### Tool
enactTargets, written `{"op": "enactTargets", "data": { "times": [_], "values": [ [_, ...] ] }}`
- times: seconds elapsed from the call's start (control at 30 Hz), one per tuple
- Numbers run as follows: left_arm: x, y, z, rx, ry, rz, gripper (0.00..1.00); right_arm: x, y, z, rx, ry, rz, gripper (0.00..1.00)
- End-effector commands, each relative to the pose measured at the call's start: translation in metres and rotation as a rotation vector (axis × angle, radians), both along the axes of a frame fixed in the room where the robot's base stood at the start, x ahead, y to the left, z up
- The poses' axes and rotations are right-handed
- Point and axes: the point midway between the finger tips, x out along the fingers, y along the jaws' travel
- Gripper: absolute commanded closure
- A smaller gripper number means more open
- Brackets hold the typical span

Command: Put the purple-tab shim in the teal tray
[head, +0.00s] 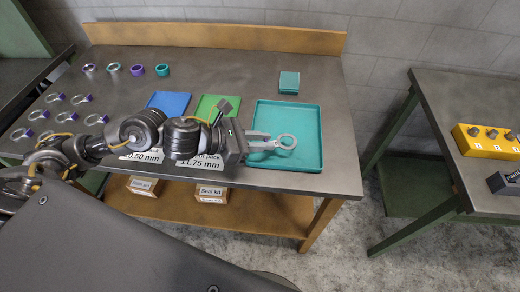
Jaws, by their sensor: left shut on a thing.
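My left gripper (268,142) is shut on a grey ring-shaped shim (287,135). The ring sticks out past the fingertips. Its tab is hidden between the fingers, so I cannot see the tab's colour. The teal tray (313,112) is at the right end of the bench, and the gripper and ring are over its left-middle part. I cannot tell whether the ring touches the tray floor. Several loose ring shims with purple tabs (76,99) lie in rows at the left of the bench. My right gripper is not in view.
A blue tray (168,101) and a green tray (207,106) lie left of the teal tray, partly behind my arm. A small teal block (289,82) and several coloured rings (137,70) stand farther back. A yellow block (485,139) is on the right table.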

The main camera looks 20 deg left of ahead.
Motion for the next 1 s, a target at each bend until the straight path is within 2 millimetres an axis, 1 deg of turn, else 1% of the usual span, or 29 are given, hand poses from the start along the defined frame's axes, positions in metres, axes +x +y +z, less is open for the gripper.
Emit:
{"op": "enactTargets", "data": {
  "times": [0.07,0.17,0.3,0.37,0.6,0.8,0.83,0.87,0.9,1.0],
  "values": [
    [0.001,0.001,-0.002,0.000,0.000,0.001,1.00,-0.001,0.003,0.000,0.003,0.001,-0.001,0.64],
    [0.007,0.007,-0.013,0.000,0.003,0.004,1.00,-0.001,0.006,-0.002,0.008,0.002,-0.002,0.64],
    [0.005,0.006,-0.032,-0.003,0.005,0.002,1.00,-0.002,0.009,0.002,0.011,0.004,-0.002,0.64],
    [0.005,0.006,-0.037,-0.001,0.002,0.002,1.00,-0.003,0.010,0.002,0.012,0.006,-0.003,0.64],
    [0.006,0.006,-0.040,-0.001,-0.002,0.001,1.00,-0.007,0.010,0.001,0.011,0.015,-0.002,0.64],
    [0.006,0.006,-0.044,-0.001,-0.002,0.001,1.00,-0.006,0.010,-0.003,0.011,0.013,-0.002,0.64],
    [0.006,0.006,-0.042,0.000,-0.002,0.001,0.77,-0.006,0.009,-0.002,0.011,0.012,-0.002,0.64],
    [0.006,0.006,-0.042,0.000,-0.002,0.001,0.73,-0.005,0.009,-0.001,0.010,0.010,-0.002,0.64],
    [0.006,0.006,-0.042,0.000,-0.002,0.001,0.72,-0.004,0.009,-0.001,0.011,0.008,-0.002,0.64],
    [0.006,0.006,-0.042,0.000,-0.002,0.001,0.72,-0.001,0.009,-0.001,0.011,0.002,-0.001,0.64]
  ]
}}
